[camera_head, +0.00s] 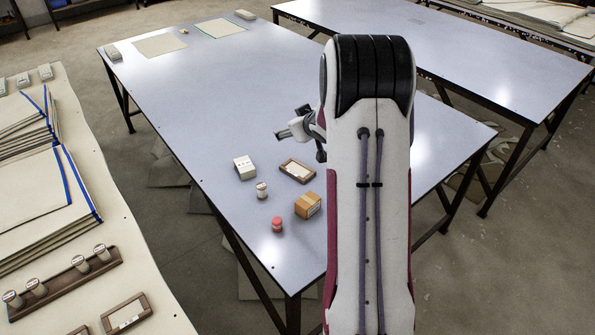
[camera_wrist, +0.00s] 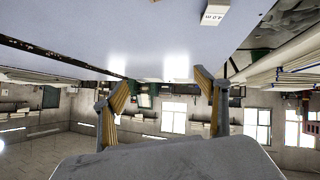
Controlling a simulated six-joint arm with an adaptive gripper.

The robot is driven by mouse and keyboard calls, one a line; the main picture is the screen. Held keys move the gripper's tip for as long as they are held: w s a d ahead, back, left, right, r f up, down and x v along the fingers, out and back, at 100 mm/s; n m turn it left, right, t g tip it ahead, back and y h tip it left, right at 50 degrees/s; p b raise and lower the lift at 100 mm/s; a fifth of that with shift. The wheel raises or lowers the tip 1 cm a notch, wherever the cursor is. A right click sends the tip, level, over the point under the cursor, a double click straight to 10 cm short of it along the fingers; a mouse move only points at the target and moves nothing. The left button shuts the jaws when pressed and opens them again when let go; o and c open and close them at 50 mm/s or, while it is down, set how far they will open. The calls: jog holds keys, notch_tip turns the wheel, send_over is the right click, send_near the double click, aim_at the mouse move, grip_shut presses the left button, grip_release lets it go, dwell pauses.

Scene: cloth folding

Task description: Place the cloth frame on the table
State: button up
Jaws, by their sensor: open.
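A small brown wooden frame with a pale inset (camera_head: 297,171) lies flat on the grey-blue table (camera_head: 215,100), between a white block and a cardboard box. I cannot tell for sure that it is the cloth frame. A similar brown frame (camera_head: 126,313) lies on the cream-covered table (camera_head: 160,290) at the lower left. My gripper (camera_head: 290,123) is above the table, beyond the first frame in the picture and apart from it. In the wrist view my gripper (camera_wrist: 165,79) has its two fingers spread with nothing between them.
Near the first frame stand a white block (camera_head: 244,168), a small white cylinder (camera_head: 262,190), a cardboard box (camera_head: 308,205) and a red-topped jar (camera_head: 277,225). Folded cloths (camera_head: 45,210) and a wooden rack with cylinders (camera_head: 65,287) lie at left. The grey-blue table's middle is clear.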

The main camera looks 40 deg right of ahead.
jog(key=d+f+y, duration=0.1)
jog(key=d+f, duration=0.3)
jog(key=f, duration=0.5)
jog(key=t+y, duration=0.2)
send_near(299, 169)
jog(key=shift+w+d+r, duration=0.25)
jog(key=shift+w+d, duration=0.05)
jog(key=shift+w, duration=0.3)
jog(key=shift+x, duration=1.3)
jog(key=shift+a+f, duration=0.1)
jog(key=shift+w+a+f, duration=0.15)
jog(key=shift+w+f, duration=0.9)
jog(key=shift+w, duration=0.2)
jog(key=shift+x, duration=0.95)
jog(key=c, duration=1.4)
